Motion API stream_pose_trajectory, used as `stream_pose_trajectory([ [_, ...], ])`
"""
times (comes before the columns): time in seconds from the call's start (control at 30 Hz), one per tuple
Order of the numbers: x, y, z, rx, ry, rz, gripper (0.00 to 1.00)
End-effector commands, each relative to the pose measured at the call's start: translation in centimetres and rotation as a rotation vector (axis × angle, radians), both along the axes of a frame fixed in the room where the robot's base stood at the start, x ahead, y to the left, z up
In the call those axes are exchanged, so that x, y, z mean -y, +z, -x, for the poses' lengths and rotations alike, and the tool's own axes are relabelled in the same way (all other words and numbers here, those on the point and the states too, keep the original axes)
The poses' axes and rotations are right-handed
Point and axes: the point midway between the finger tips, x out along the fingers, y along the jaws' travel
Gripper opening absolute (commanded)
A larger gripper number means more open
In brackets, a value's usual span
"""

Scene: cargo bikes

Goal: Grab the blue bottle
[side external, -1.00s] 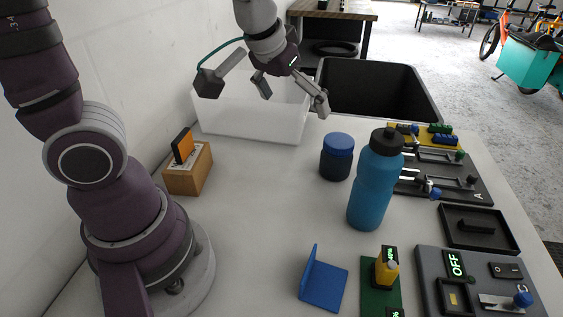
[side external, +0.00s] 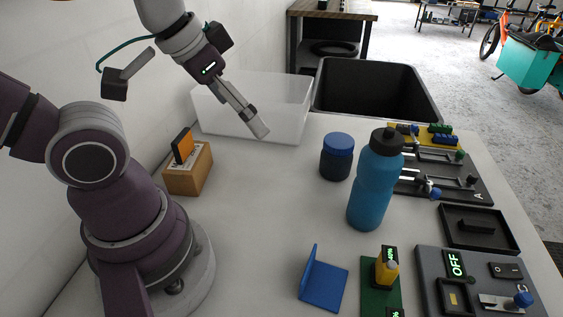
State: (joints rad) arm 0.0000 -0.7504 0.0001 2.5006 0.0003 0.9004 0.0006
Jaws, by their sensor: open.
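The blue bottle (side external: 372,187) stands upright on the white table, right of the middle, with a black cap on top. My gripper (side external: 261,131) is in the air to the left of the bottle, in front of the clear bin. It points down and to the right, and it is open and empty. In this view its fingers overlap, so the gap between them is hidden. A clear space lies between the gripper and the bottle, with a dark jar partly in between.
A dark jar with a blue lid (side external: 337,157) stands just left of the bottle. A clear bin (side external: 285,103) and a black bin (side external: 378,91) are behind. A wooden card box (side external: 188,170) is at left. A blue stand (side external: 323,283) and several panels, including a latch board (side external: 470,178), lie nearby.

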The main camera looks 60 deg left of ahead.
Motion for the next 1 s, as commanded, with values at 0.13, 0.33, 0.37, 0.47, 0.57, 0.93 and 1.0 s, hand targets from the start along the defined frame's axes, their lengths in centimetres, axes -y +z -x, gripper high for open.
stream_pose_trajectory([
  [0.13, 0.0, 0.0, 0.0, 0.000, 0.000, 0.000, 0.97],
  [0.33, 0.0, 0.0, 0.0, 0.000, 0.001, 0.000, 0.97],
  [0.37, 0.0, 0.0, 0.0, 0.000, 0.001, 0.000, 0.97],
  [0.47, 0.0, 0.0, 0.0, 0.000, 0.001, 0.000, 1.00],
  [0.57, 0.0, 0.0, 0.0, 0.000, 0.001, 0.000, 1.00],
  [0.93, 3.0, 2.7, -5.2, -0.113, -0.356, -0.087, 1.00],
  [1.0, 4.4, 3.1, -7.6, -0.153, -0.539, -0.105, 1.00],
])
